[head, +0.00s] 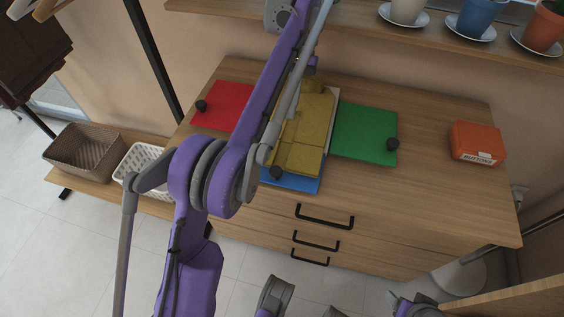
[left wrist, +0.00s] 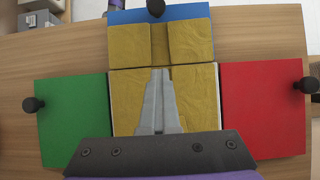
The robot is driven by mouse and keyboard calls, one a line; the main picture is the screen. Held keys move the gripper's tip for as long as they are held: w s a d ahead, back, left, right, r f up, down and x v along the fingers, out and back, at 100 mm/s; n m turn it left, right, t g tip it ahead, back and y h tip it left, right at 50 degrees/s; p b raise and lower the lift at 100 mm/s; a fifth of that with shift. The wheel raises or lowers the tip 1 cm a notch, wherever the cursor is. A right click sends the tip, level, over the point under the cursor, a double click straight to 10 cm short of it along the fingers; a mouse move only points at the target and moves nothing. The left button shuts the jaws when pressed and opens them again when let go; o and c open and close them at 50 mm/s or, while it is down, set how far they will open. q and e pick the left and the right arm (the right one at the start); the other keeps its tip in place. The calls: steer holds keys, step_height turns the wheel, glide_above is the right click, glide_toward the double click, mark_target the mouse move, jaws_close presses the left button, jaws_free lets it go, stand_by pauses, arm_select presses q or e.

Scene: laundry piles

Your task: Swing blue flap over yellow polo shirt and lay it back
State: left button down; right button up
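The yellow polo shirt (head: 300,135) lies flat, its sides folded in, along the middle of a folding board on the dresser. Its front part covers most of the blue flap (head: 291,181), which lies flat toward the dresser's front edge. The blue flap has a black knob (head: 275,172) and also shows at the top of the left wrist view (left wrist: 185,13). My left arm reaches over the board and hides part of the shirt in the head view. My left gripper (left wrist: 158,72) looks shut and empty, its fingers over the shirt's rear part. I cannot tell its height.
The red flap (head: 222,104) and green flap (head: 366,134) lie flat on either side, each with a black knob. An orange box (head: 477,143) stands at the dresser's right. Potted plants stand on a shelf (head: 370,27) above. Two baskets (head: 84,151) stand at left.

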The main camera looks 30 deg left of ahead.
arm_select(q)
steer(key=shift+s+d+r, duration=0.1)
steer(key=shift+s+r, duration=0.1)
steer(key=shift+s, duration=0.3)
steer(key=shift+s+d+r, duration=0.1)
steer(key=shift+s+r, duration=0.1)
steer(key=shift+s, duration=0.3)
steer(key=shift+s+d+b, duration=0.1)
steer(key=shift+s+b, duration=0.2)
steer(key=shift+s+d+t, duration=0.2)
steer(key=shift+s+t, duration=0.4)
steer(key=shift+s, duration=0.3)
steer(key=shift+s+d+f+t+y+b, duration=0.15)
steer(key=shift+s+t, duration=0.1)
steer(key=shift+s, duration=0.4)
steer(key=shift+s+d+r+t+y+b, duration=0.15)
steer(key=shift+s+t, duration=0.1)
steer(key=shift+s, duration=0.35)
steer(key=shift+f, duration=0.15)
